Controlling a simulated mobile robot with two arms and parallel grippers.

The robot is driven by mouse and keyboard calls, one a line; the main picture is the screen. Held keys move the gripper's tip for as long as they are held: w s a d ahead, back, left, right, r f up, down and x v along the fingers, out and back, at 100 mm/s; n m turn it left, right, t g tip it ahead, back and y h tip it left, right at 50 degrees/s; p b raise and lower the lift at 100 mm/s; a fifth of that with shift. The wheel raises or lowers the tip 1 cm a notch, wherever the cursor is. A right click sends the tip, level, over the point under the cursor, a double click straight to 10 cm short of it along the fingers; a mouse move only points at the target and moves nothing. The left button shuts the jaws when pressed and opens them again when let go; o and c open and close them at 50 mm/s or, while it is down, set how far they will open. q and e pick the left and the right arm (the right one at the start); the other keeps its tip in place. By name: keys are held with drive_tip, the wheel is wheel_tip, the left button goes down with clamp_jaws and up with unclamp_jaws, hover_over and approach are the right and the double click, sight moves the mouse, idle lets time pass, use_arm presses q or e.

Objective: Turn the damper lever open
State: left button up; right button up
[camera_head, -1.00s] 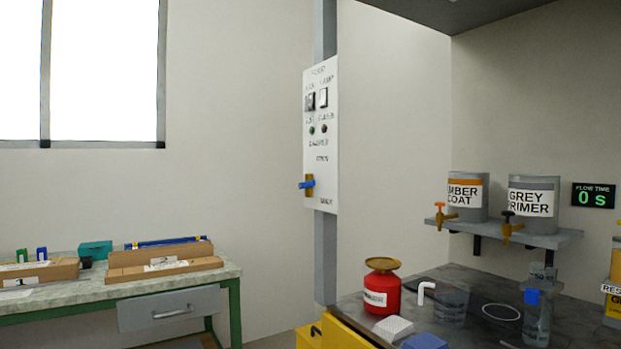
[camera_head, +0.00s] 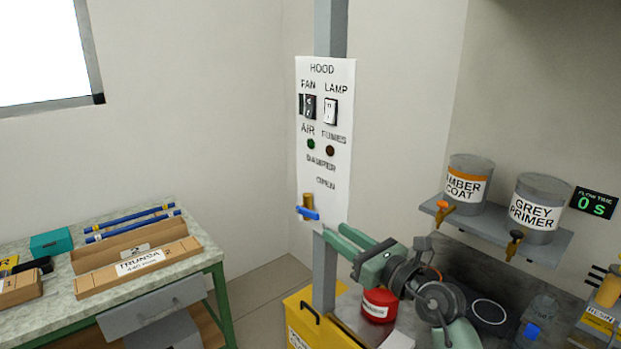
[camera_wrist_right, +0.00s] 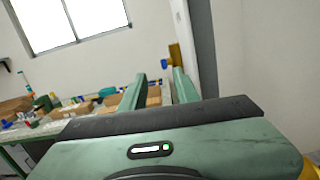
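The damper lever (camera_head: 307,213) is a blue bar on a brass-coloured pivot, low on the white hood panel (camera_head: 325,130). The bar lies roughly level, below the words DAMPER and OPEN. My right gripper (camera_head: 333,232) is just to the lower right of the lever, its two green fingers apart with nothing between them. In the right wrist view the blue bar (camera_wrist_right: 164,64) and brass pivot (camera_wrist_right: 175,53) show just beyond the gap between the fingertips (camera_wrist_right: 160,78). I cannot tell whether a finger touches the lever. My left gripper is not in view.
The panel hangs on a grey post (camera_head: 325,270). Below my right arm are a red can (camera_head: 379,304) and a yellow cabinet (camera_head: 300,310). Paint tanks (camera_head: 468,182) stand on a shelf at right. A workbench (camera_head: 190,225) with cardboard boxes is at left.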

sight(318, 219)
drive_tip(key=shift+n, duration=0.3)
drive_tip(key=x, duration=0.4)
drive_tip(key=p+x, duration=0.1)
drive_tip(key=x, duration=0.3)
drive_tip(key=shift+w+d+f+p, duration=0.15)
drive_tip(key=shift+w+d+p, duration=0.1)
drive_tip(key=shift+p, duration=0.05)
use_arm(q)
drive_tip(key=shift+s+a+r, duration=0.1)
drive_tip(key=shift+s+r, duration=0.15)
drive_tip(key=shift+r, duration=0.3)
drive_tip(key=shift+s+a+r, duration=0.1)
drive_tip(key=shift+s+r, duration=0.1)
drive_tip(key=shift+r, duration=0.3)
use_arm(e)
drive_tip(key=shift+c, duration=0.3)
clamp_jaws()
